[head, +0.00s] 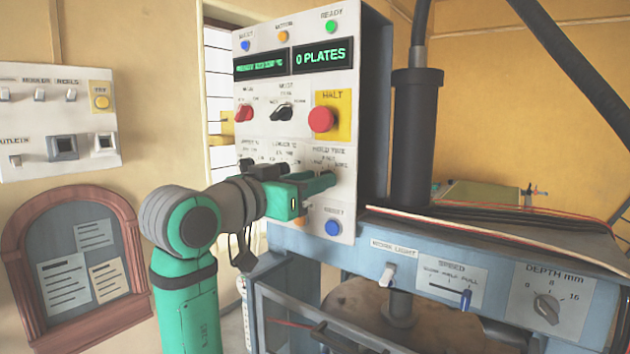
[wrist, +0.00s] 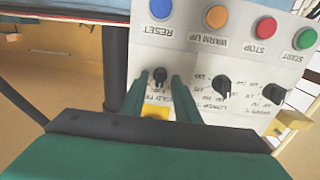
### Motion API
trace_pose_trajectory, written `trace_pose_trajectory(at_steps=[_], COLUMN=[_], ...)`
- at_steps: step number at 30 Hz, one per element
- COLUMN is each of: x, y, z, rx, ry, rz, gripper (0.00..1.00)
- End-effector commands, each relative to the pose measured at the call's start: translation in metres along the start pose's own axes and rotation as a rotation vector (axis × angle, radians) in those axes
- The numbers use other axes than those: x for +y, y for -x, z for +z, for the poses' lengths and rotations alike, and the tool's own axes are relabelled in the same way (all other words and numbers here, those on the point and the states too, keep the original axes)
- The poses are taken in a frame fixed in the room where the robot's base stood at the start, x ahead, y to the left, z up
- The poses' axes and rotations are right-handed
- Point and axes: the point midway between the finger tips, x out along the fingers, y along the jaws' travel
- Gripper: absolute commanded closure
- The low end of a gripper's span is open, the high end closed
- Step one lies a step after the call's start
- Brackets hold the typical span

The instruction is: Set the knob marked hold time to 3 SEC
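The hold time knob (wrist: 160,75) is small and black on the white control panel (wrist: 232,75). In the wrist view, where the panel appears upside down, it sits between the two green fingers of my gripper (wrist: 158,84). Gaps show on both sides of the knob, so the gripper is open around it and not clamped. In the head view my gripper (head: 328,181) reaches the panel just below the HOLD TIME label, and its fingers hide the knob. The setting the knob points to is too small to read.
Two more black knobs (wrist: 222,86) (wrist: 273,94) sit beside it. The blue RESET button (head: 333,228) is below. The red HALT button (head: 321,119) on its yellow plate is above. The press bench (head: 480,245) with a depth knob (head: 546,308) stands at right.

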Motion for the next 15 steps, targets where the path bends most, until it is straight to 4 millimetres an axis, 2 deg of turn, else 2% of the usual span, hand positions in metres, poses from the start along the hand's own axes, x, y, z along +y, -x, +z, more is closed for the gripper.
trace_pose_trajectory(at_steps=[9,15], x=[-0.001,-0.001], y=[0.057,0.087], z=[0.0,0.0], rx=[0.001,0.0], ry=[-0.001,0.0], rz=[-0.003,-0.002], gripper=[0.71,0.71])
